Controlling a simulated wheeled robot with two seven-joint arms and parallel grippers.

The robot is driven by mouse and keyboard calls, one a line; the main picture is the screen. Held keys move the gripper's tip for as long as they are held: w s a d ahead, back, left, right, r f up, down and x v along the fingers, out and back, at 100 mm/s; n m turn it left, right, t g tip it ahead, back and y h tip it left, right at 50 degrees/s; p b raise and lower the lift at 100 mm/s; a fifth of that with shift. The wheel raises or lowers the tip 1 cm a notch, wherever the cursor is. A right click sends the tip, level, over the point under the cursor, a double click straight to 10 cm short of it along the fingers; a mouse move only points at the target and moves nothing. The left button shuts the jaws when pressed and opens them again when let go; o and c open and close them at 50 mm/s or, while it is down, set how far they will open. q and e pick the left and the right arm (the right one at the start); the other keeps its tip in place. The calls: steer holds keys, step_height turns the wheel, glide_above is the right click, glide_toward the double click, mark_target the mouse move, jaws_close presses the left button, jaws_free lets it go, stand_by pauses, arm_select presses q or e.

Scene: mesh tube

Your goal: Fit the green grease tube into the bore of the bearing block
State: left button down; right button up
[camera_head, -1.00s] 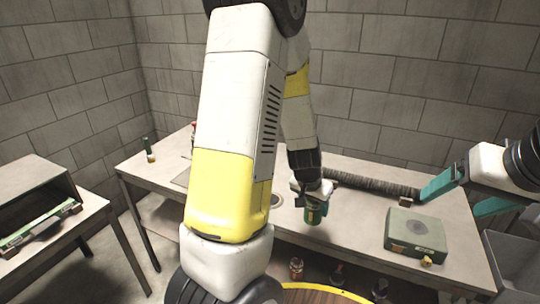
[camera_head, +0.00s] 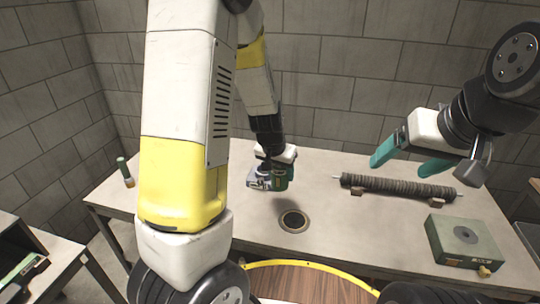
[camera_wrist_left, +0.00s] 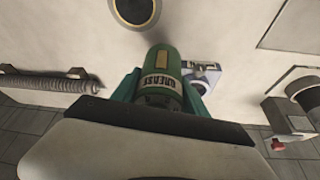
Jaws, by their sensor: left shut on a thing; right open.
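The green grease tube (camera_head: 283,177) is between the jaws of my left gripper (camera_head: 275,170), above the table. In the left wrist view the tube (camera_wrist_left: 161,80), with its "GREASE" label, lies between the teal fingers (camera_wrist_left: 160,90). A small silver-blue block (camera_head: 259,179) is just left of the tube and partly hidden; it also shows in the left wrist view (camera_wrist_left: 203,76). It may be the bearing block, but its bore does not show clearly. I cannot tell whether tube and block touch. My right gripper (camera_head: 412,160) is open and empty over the right of the table.
A dark ringed opening (camera_head: 293,221) is in the table in front of the tube. A ribbed roller (camera_head: 398,190) rests on supports to the right. A green box with a dark disc (camera_head: 466,242) stands at the front right.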

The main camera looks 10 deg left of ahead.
arm_select(q)
steer(key=w+a, duration=0.2)
steer(key=w, duration=0.1)
steer(key=w+a, duration=0.2)
steer(key=w, duration=0.2)
steer(key=w+a+f, duration=0.1)
steer(key=w+a, duration=0.2)
steer(key=w, duration=0.1)
steer(key=shift+a+f, duration=0.1)
steer(key=shift+w+a+f, duration=0.1)
steer(key=shift+f, duration=0.8)
steer(key=shift+w+a+f, duration=0.1)
steer(key=shift+f, duration=0.8)
steer(key=shift+d+f, duration=0.1)
steer(key=shift+f, duration=0.05)
steer(key=c, duration=0.6)
jaws_free()
